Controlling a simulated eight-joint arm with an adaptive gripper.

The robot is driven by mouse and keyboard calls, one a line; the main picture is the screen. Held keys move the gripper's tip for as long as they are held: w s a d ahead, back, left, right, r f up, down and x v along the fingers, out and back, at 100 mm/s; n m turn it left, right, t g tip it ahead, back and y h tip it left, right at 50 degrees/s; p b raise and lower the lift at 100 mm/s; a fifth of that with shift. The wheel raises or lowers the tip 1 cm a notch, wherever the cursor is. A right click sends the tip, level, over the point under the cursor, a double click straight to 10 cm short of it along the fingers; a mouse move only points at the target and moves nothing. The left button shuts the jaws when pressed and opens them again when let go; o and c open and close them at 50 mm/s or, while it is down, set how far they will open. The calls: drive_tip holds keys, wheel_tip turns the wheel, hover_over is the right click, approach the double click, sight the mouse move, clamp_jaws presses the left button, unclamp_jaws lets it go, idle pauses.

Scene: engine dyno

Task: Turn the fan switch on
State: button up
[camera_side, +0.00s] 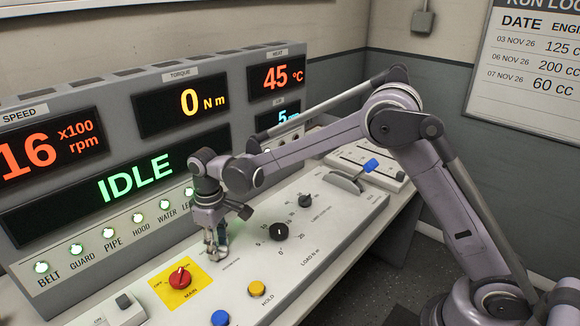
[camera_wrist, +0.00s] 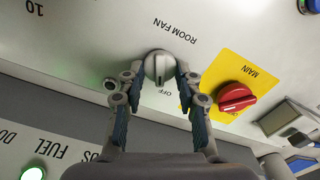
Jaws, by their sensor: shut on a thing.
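The fan switch (camera_wrist: 158,69) is a pale grey rotary knob beside the words ROOM FAN, which appear upside down in the wrist view. The word OFF is printed close to it, and the knob's ridge points roughly towards OFF. My gripper (camera_wrist: 160,78) has one finger on each side of the knob and is shut on it. In the side view, my gripper (camera_side: 216,250) reaches down to the sloping panel, left of the black dials, and mostly hides the knob.
A red MAIN switch (camera_wrist: 236,97) on a yellow plate (camera_wrist: 218,72) is close beside my gripper. The display console (camera_side: 130,170), reading IDLE, rises behind. A black load dial (camera_side: 279,232) is to the right.

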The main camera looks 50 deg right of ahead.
sight(221, 246)
drive_tip(key=m, duration=1)
drive_tip(key=shift+d+m, duration=0.15)
drive_tip(key=shift+m, duration=0.15)
idle(0.5)
drive_tip(key=o, duration=1.1)
drive_tip(key=shift+o, duration=0.2)
drive_tip(key=shift+r, duration=0.1)
wheel_tip(221, 246, up, 12)
drive_tip(key=shift+d, duration=0.1)
